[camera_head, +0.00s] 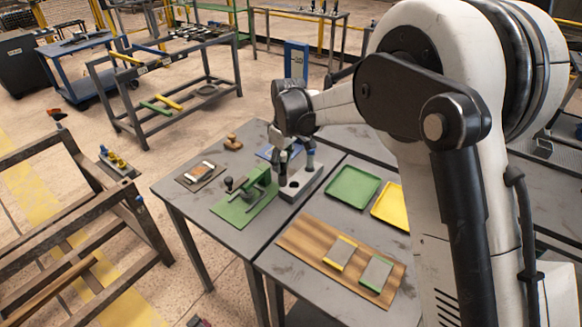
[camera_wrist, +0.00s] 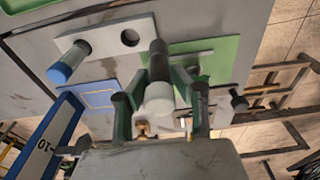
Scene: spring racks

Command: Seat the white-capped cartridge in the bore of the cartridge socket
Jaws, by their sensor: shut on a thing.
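The white-capped cartridge (camera_wrist: 158,97) has a dark body and is held between the two fingers of my gripper (camera_wrist: 161,85) in the wrist view. Its dark lower end points away from the camera and appears beside the open bore, apart from it. The light grey cartridge socket (camera_wrist: 106,38) shows one empty round bore (camera_wrist: 130,38). In the head view my gripper (camera_head: 284,152) is above the back left part of the socket (camera_head: 301,186), with the cartridge (camera_head: 283,170) hanging roughly upright. The lower end's exact height above the socket is unclear.
A blue-capped cartridge (camera_wrist: 70,60) stands in the socket's other end. A green-based toggle clamp (camera_head: 247,197) stands close on the left. Green (camera_head: 353,187) and yellow (camera_head: 388,206) trays lie to the right. A wooden board (camera_head: 310,243) lies in front.

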